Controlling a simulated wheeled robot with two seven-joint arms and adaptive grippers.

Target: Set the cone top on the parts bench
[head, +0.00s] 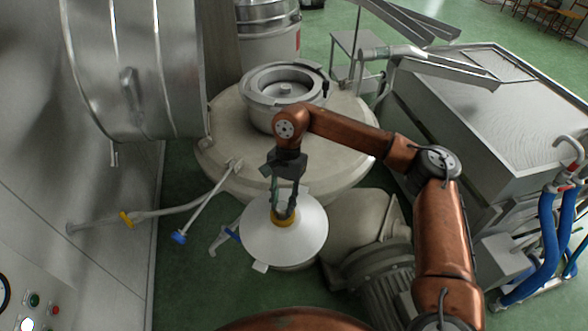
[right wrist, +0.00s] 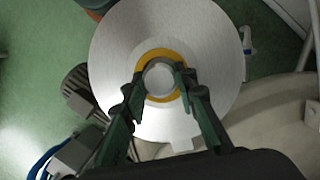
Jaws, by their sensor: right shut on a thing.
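The cone top (head: 310,232) is a wide, pale metal disc with a yellow ring around its central neck. My right gripper (head: 284,208) is shut on that neck from above. The disc hangs in front of the round cream machine housing, with green floor around it. In the right wrist view the cone top (right wrist: 205,40) fills the upper middle, and the fingers of my right gripper (right wrist: 160,84) lie on either side of the neck at the yellow ring. A small grey metal table (head: 346,42) stands at the back; I cannot tell whether it is the parts bench. My left gripper is out of view.
The cream housing (head: 228,147) carries an open metal bowl (head: 283,92). A large steel drum (head: 133,70) stands at left, a motor (head: 378,275) near the disc. A steel tank (head: 480,110) and blue hoses (head: 545,250) are at right. Green floor shows behind.

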